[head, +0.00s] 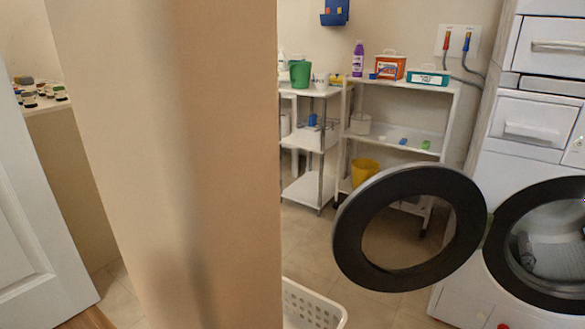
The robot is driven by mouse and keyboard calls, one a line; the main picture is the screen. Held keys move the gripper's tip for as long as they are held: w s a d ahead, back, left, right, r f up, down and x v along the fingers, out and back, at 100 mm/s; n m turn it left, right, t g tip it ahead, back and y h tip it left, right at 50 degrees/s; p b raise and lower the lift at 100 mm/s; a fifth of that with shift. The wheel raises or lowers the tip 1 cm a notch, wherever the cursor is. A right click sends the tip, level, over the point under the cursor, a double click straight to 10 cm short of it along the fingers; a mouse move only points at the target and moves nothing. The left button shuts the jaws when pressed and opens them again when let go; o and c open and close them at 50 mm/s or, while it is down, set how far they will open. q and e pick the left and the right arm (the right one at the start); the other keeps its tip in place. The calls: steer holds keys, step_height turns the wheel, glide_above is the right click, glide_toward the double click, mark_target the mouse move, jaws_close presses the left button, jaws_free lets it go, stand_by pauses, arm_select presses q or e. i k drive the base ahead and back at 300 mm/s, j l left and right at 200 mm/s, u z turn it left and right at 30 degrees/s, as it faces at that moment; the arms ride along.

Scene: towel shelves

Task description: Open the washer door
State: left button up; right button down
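The washer (482,203) stands at the right edge of the head view, white and partly cut off by the frame. Its round door (352,237), a dark ring with a see-through middle, is swung out to the left, away from the drum opening (503,232). The opening has a dark rim, and a grey drum shows inside. Neither of my grippers is in view.
A beige wall edge (215,160) fills the left middle and hides what lies behind it. A white laundry basket (312,305) sits on the floor below the door. White shelves (405,85) with bottles and boxes stand behind. A white door (30,230) is at far left.

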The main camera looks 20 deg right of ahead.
mark_target(473, 221)
steer(key=i+l+u, duration=0.1)
steer(key=l+u, duration=0.3)
steer(key=l, duration=0.15)
steer(key=l+u, duration=0.85)
steer(key=l, duration=0.3)
